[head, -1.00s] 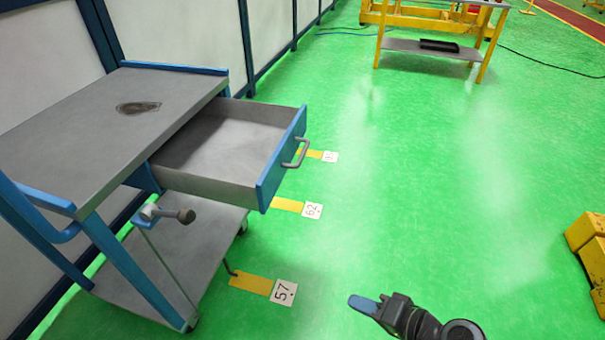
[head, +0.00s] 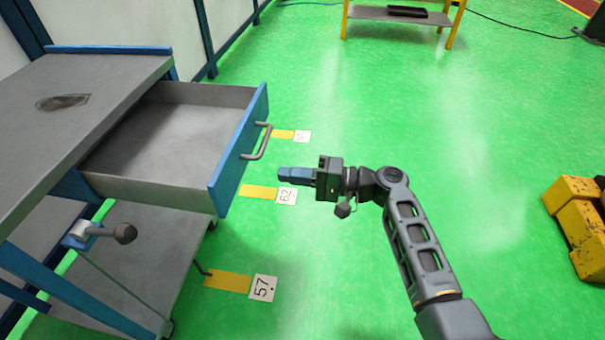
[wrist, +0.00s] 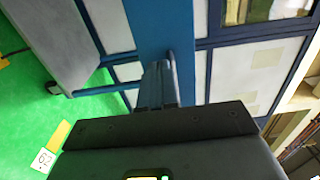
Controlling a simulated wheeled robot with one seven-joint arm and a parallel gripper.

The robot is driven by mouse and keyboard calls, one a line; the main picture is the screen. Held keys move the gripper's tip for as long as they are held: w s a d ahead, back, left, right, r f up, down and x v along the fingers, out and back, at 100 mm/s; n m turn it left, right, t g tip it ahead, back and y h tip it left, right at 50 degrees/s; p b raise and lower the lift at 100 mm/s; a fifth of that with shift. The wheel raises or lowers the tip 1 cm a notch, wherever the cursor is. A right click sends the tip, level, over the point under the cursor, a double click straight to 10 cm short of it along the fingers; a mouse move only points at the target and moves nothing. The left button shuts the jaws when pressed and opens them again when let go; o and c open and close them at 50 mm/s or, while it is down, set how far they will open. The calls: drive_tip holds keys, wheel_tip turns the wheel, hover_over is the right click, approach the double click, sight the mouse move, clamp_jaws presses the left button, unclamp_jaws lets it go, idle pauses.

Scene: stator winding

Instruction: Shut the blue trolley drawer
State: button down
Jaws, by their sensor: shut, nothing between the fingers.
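The blue-fronted trolley drawer (head: 239,155) is pulled well out of the grey-topped trolley (head: 95,95), and its grey inside looks empty. A grey bar handle (head: 258,141) sits on its blue front. My gripper (head: 283,174) is to the right of the drawer front, apart from it, and points left towards it. Its blue-tipped fingers are shut with nothing between them. In the wrist view the shut fingers (wrist: 158,85) point at the blue drawer front (wrist: 165,28), with part of the handle (wrist: 171,65) beside their tips.
A knobbed lever (head: 122,233) sticks out from the trolley below the drawer. Yellow floor markers with number cards (head: 262,287) lie beside the trolley. Yellow blocks (head: 578,225) stand at the right and a yellow-framed bench (head: 400,16) at the back. The green floor between is clear.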

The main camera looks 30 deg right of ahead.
sight(238, 170)
drive_tip(key=x, duration=0.9)
drive_tip(key=shift+w+a+f+b, duration=0.15)
drive_tip(key=shift+w+a+b, duration=0.05)
drive_tip(key=shift+a+b, duration=0.15)
drive_tip(key=b+x, duration=1.8)
drive_tip(key=x, duration=1)
drive_tip(key=shift+f, duration=0.15)
drive_tip(key=shift+w+a+b, duration=0.3)
drive_tip(key=shift+a+b, duration=0.15)
drive_tip(key=shift+b, duration=0.05)
drive_tip(key=shift+a+r, duration=0.1)
drive_tip(key=shift+r, duration=0.35)
drive_tip(key=shift+a, duration=0.1)
